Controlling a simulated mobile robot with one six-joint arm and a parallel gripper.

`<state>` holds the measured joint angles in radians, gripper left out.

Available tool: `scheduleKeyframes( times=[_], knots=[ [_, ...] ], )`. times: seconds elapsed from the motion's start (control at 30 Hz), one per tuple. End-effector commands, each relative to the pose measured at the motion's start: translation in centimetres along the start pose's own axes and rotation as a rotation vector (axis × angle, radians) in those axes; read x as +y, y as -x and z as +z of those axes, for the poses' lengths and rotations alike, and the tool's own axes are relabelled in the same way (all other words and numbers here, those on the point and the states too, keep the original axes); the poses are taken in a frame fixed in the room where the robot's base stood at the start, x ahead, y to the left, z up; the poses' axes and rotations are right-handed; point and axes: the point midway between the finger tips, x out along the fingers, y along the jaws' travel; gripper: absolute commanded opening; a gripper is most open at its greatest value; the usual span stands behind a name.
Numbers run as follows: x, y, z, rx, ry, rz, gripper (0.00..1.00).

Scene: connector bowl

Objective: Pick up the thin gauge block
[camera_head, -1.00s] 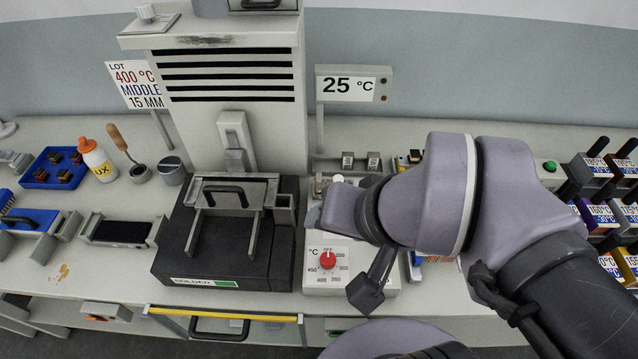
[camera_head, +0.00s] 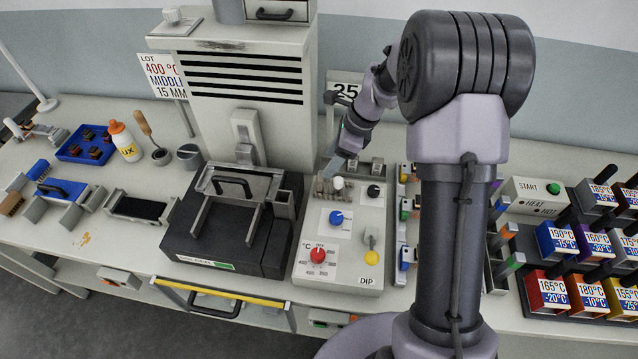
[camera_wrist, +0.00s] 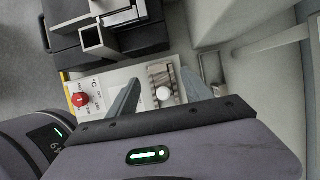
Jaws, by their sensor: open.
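I cannot tell which piece, if any, is the thin gauge block. My gripper (camera_head: 335,168) points down above the back of the panel. In the wrist view my gripper (camera_wrist: 160,86) is open and empty, its fingers spread. My arm hides part of the panel's right surroundings.
A black solder unit (camera_head: 225,225) with a metal frame stands left of the panel. The tall vented tower (camera_head: 240,80) rises behind it. Coloured labelled blocks (camera_head: 590,240) fill the right. A yellow-edged drawer (camera_head: 225,305) is below.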

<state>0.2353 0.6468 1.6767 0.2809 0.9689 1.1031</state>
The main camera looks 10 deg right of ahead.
Motion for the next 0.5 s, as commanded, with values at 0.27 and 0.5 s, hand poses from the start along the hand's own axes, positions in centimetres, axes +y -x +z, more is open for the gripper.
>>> scheduleKeyframes(
  times=[0.27, 0.5],
  knots=[
    [0.1, -3.8, -0.1, 0.0, 0.002, 0.0, 0.58],
    [0.4, -8.2, -0.3, 0.001, 0.003, 0.002, 0.58]
  ],
)
